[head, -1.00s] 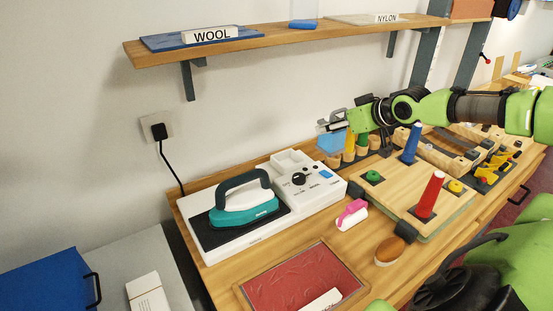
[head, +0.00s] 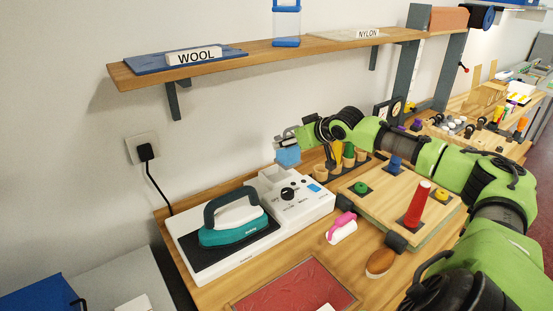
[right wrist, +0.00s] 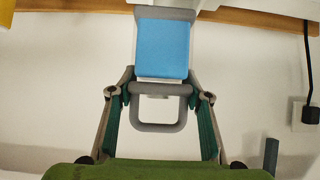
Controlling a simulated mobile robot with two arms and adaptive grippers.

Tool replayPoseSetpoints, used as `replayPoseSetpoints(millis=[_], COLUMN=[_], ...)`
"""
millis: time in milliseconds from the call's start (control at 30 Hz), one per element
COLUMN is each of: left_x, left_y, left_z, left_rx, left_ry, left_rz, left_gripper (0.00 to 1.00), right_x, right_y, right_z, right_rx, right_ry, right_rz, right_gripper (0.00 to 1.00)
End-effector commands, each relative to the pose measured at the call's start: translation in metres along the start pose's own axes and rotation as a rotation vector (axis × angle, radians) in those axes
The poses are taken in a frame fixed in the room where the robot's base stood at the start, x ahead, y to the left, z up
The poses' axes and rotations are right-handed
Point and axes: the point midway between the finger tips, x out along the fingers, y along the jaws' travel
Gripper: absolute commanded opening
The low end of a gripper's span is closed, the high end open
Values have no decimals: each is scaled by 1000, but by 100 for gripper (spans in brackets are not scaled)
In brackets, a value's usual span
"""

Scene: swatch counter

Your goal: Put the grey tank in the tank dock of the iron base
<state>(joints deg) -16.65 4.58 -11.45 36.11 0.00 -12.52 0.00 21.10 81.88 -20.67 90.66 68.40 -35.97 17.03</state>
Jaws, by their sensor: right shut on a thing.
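The grey tank has a grey loop handle and a blue body (right wrist: 162,50). In the head view its blue body (head: 288,155) hangs above the back of the white iron base (head: 240,257). My right gripper (right wrist: 160,92) is shut on its handle; it also shows in the head view (head: 287,136). The tank dock (head: 275,174) is an open recess at the back of the base, just below and left of the tank. The tank looks clear of the dock, but the exact gap cannot be told. My left gripper is not in view.
A teal iron (head: 232,228) sits on the base's black pad. A caddy with bottles and wooden cups (head: 340,165) stands right of the tank. A second tank with blue ends (head: 286,42) is on the shelf (head: 250,62) above. A pink-handled brush (head: 341,227) lies in front.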

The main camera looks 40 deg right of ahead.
Motion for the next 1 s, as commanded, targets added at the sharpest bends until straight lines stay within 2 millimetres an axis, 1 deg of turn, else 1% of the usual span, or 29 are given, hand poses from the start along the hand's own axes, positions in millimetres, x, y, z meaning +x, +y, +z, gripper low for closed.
replayPoseSetpoints(millis=[33, 133, 300, 533, 733, 800, 1000], left_x=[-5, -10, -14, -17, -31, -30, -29], left_y=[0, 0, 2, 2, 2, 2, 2], left_z=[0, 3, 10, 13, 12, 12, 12], left_rx=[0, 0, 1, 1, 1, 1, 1], left_ry=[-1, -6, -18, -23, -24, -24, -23], left_rz=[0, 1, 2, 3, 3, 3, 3], left_gripper=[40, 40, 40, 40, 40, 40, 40], right_x=[9, 27, 49, 63, 78, 80, 80], right_y=[-4, -10, -15, -19, -19, -19, -19], right_z=[2, 8, 16, 22, 44, 48, 48], right_rx=[7, 6, 3, -1, -1, -2, -2], right_ry=[-1, -1, -2, -3, -5, -3, -2], right_rz=[-5, -4, -2, -2, 0, 0, 0], right_gripper=[13, 13, 13, 13, 13, 13, 13])
